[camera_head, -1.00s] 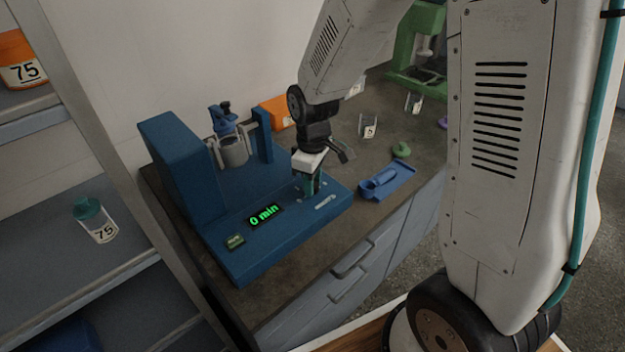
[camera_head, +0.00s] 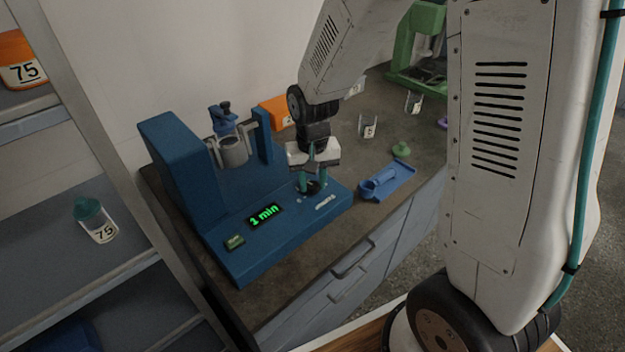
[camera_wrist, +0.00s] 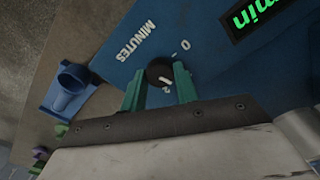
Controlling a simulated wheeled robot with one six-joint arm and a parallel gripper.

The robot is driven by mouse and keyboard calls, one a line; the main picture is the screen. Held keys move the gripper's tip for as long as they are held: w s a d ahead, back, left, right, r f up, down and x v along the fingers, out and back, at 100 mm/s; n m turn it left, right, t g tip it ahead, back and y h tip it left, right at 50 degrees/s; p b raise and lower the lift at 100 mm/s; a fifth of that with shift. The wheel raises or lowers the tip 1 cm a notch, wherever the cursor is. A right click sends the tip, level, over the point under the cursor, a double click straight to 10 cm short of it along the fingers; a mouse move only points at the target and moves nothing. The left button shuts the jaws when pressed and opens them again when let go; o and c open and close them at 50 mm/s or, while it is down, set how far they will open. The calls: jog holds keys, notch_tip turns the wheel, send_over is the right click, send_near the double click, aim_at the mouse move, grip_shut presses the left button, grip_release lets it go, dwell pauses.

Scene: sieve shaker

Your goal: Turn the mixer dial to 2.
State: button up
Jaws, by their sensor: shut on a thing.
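The blue mixer (camera_head: 185,170) stands on the counter, with a lit display (camera_head: 264,215) reading "1 min". Its black dial (camera_head: 314,187) is on the front panel at the right. In the wrist view the dial (camera_wrist: 159,73) has a white pointer mark; a "0" and the word "MINUTES" are printed beside it. My gripper (camera_head: 313,184) points down at the dial, its two green fingers on either side of it. In the wrist view the gripper (camera_wrist: 159,80) is shut on the dial. Part of the scale around the dial is hidden by the fingers.
A metal cup (camera_head: 233,151) sits in the mixer's holder behind my gripper. A blue tray-like holder (camera_head: 386,181), a green lid (camera_head: 401,149) and clear labelled jars (camera_head: 367,127) lie to the right. A shelf with "75" jars (camera_head: 95,220) stands at the left.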

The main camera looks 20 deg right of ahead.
aim_at(312, 184)
jog(key=m, duration=0.4)
jog(key=shift+m, duration=2.2)
jog(key=o, duration=1)
jog(key=shift+c, duration=0.2)
notch_tip(312, 184, up, 8)
jog(key=shift+f, duration=0.1)
